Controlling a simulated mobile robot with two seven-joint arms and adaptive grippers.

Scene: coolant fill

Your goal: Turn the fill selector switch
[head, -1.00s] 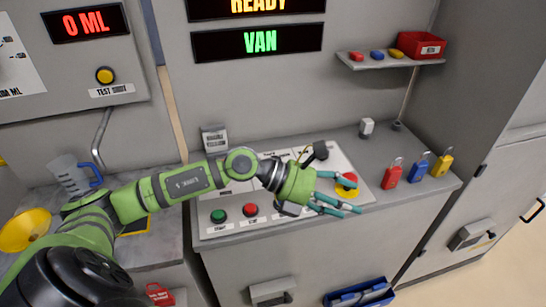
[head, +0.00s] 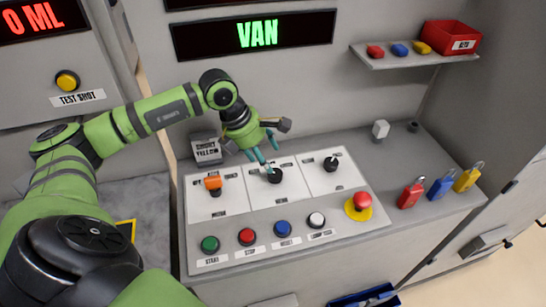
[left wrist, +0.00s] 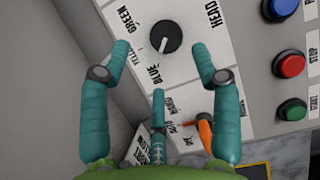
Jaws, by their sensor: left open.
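A black round knob (head: 274,175) sits on the middle white plate of the control panel. In the left wrist view this knob (left wrist: 165,37) has a white pointer aimed near the BLUE label, with YELLOW, GREEN and HEAD labels around it. A second black knob (head: 333,162) is on the right plate; its label is too small to read. My left gripper (head: 262,158) is open and empty above the middle knob. In the left wrist view its teal fingers (left wrist: 162,55) spread on both sides of the knob, apparently not touching it. My right gripper is not in view.
An orange lever (head: 213,183) stands on the left plate, also near the fingers. Several push buttons and a red emergency stop (head: 359,203) line the panel front. Padlocks (head: 440,188) stand at the right. A green VAN display (head: 286,36) is on the wall behind.

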